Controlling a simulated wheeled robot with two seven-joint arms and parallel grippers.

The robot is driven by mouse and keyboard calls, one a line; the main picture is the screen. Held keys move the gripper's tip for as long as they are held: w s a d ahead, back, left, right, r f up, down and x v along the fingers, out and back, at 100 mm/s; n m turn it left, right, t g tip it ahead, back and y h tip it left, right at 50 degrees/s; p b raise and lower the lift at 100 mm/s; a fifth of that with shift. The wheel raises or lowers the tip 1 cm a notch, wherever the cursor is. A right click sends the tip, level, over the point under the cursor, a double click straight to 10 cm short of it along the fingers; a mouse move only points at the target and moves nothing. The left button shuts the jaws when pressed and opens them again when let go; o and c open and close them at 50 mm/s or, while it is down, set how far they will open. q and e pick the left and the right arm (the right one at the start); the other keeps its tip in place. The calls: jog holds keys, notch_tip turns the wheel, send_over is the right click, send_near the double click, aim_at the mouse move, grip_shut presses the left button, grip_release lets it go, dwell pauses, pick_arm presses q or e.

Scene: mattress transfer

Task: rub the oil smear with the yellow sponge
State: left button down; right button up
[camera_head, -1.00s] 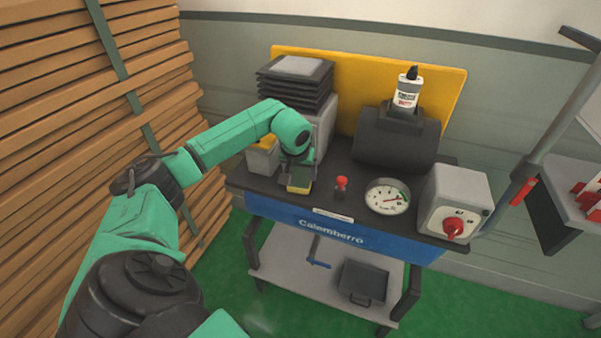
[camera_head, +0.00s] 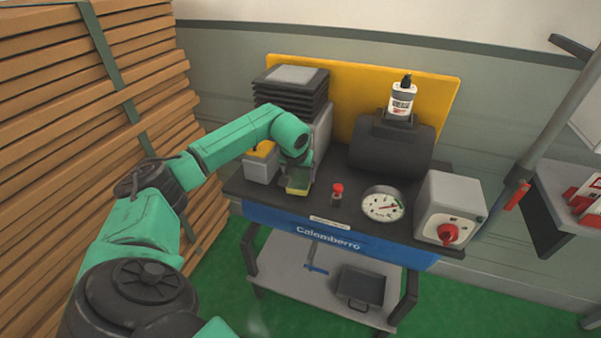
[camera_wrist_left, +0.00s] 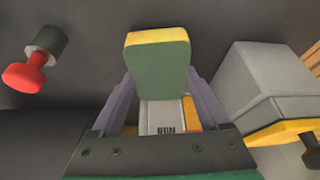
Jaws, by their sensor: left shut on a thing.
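The sponge (camera_head: 298,190), yellow with a green face, is in my left gripper (camera_head: 299,179), low over the dark cart top left of the red knob. In the left wrist view the sponge (camera_wrist_left: 157,68) juts out beyond the fingers of the left gripper (camera_wrist_left: 160,98), which are shut on it. I cannot tell whether the sponge touches the surface. I can make out no oil smear in either view. My right gripper is not in view.
On the cart top (camera_head: 320,214) stand a grey box with yellow top (camera_head: 262,164), a red knob (camera_head: 338,190), a round gauge (camera_head: 383,204) and a grey switch box (camera_head: 450,204). A bottle (camera_head: 402,100) stands on the dark cylinder (camera_head: 390,152). Stacked planks (camera_head: 90,150) rise at left.

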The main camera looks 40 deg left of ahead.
aim_at(297, 182)
pick_arm(q)
jog(key=shift+s+d, duration=0.2)
jog(key=shift+s, duration=0.3)
jog(key=shift+s+d, duration=0.15)
jog(key=shift+s, duration=0.3)
jog(key=shift+w+r+p, duration=0.1)
jog(key=shift+r+p, duration=0.15)
jog(key=shift+p, duration=0.05)
notch_tip(297, 182, up, 5)
jog(key=p, duration=0.4)
jog(key=shift+r, duration=0.2)
notch_tip(297, 182, up, 3)
jog(key=p, duration=0.3)
jog(key=shift+r, duration=0.1)
